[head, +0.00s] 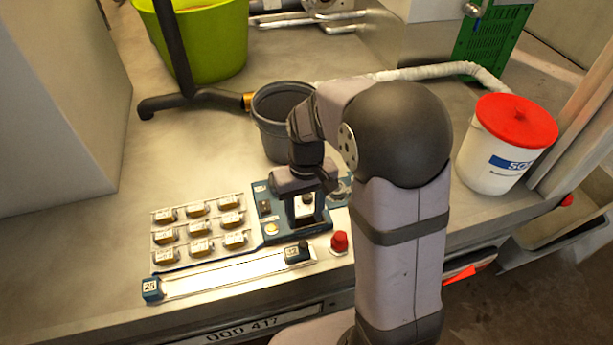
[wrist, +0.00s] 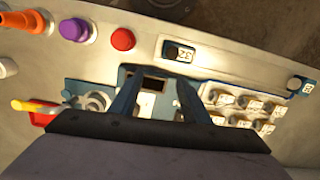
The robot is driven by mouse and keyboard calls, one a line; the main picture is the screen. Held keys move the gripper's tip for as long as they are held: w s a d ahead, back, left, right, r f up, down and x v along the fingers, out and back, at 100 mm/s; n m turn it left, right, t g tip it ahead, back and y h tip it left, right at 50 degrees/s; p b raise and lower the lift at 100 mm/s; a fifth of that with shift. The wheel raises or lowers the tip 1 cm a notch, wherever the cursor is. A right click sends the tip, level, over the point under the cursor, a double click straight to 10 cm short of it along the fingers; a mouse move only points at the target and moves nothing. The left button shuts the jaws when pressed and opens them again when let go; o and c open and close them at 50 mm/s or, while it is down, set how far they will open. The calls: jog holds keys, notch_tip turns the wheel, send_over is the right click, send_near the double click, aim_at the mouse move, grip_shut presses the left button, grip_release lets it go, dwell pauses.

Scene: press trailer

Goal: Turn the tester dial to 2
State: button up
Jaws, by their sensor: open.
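The blue tester panel (head: 262,203) lies on the bench, partly hidden under my gripper (head: 306,222). In the wrist view the panel (wrist: 72,88) shows to the left of my gripper (wrist: 158,84). A grey round knob (wrist: 97,101), which looks like the dial, sits on it, to the left of the fingers. In the head view a grey round part (head: 341,190) shows just right of my gripper. My gripper is open and points down over the panel, with a pale part of the panel visible between its fingers. I cannot read the dial's setting or any numbers around it.
A tray of several small blocks (head: 153,237) lies left of the panel. A pale strip (head: 225,274) with end blocks and a red button (head: 339,242) are in front. A grey bucket (head: 262,128) stands behind; a white tub with red lid (head: 515,120) stands right.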

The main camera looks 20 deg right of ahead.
aim_at(307, 198)
jog(key=w+d+r+m+p, duration=0.1)
jog(key=w, duration=0.2)
jog(key=w+m+p, duration=0.1)
jog(key=w+p, duration=0.1)
jog(key=w, duration=0.1)
jog(key=w+d+r+h+p, duration=0.1)
jog(key=w+p, duration=0.1)
jog(key=w, duration=0.1)
jog(key=shift+d+r+m+t, duration=0.3)
jog(key=shift+d+r+m, duration=0.05)
jog(key=shift+m, duration=0.05)
jog(key=shift+w+d+f, duration=0.1)
jog(key=shift+w+d, duration=0.05)
jog(key=shift+w, duration=0.35)
jog(key=shift+d+f+p, duration=0.2)
jog(key=shift+f+p, duration=0.55)
jog(key=shift+f, duration=2.95)
jog(key=shift+m, duration=0.3)
jog(key=c, duration=1)
